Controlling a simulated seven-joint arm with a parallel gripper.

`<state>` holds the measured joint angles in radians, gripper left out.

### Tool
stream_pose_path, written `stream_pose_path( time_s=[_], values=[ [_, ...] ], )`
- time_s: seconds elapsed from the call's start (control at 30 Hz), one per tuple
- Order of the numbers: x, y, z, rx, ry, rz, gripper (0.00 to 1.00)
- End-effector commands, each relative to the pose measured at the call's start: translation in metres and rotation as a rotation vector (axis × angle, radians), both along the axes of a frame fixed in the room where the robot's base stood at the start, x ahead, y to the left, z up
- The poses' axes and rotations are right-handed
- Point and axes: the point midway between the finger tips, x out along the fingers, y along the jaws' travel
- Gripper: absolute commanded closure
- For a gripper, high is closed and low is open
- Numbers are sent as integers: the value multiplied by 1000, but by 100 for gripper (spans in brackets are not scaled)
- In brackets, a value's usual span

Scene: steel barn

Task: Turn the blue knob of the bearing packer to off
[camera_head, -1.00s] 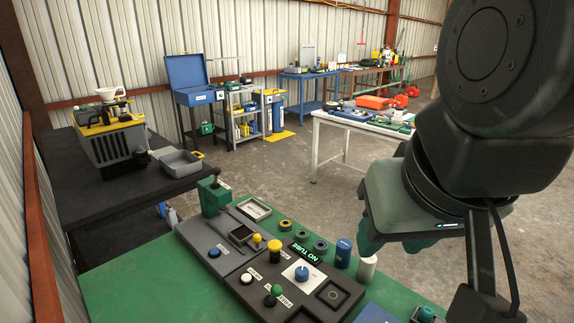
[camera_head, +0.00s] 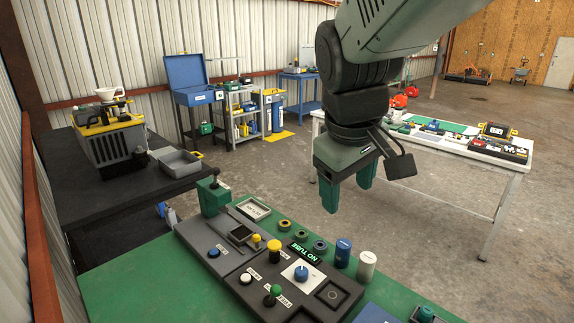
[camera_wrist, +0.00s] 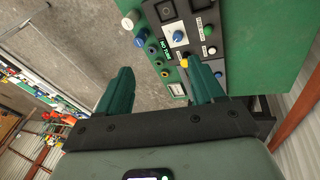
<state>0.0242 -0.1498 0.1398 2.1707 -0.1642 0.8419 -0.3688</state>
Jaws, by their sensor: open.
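The bearing packer is a dark console (camera_head: 262,292) on the green bench, with a lit display reading "NO TUBE" (camera_head: 304,252). Its blue knob (camera_head: 301,273) sits on a white plate in the right half of the console. The wrist view also shows the blue knob (camera_wrist: 179,37) near the top, beyond the fingertips. My gripper (camera_head: 347,192) is open and empty, its green fingers pointing down. It hangs above the bench's far side, higher than the console and apart from the knob. The marks around the knob are too small to read.
Near the knob stand a yellow knob (camera_head: 274,247), a green-topped control (camera_head: 274,290), a blue cylinder (camera_head: 343,252) and a white cylinder (camera_head: 366,266). A green block (camera_head: 213,196) rises at the console's far left. Bare green bench top lies at left.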

Motion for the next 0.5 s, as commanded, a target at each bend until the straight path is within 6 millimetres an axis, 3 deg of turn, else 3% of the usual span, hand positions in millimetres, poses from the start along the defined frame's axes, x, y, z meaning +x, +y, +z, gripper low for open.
stream_pose_path(
  time_s=[0.03,0.2,0.4,0.5],
  values=[
    [20,3,-15,-20,41,60,33],
    [80,15,-68,-70,144,288,33],
    [136,32,-153,-73,248,551,33],
    [154,40,-195,-57,285,663,33]
  ],
)
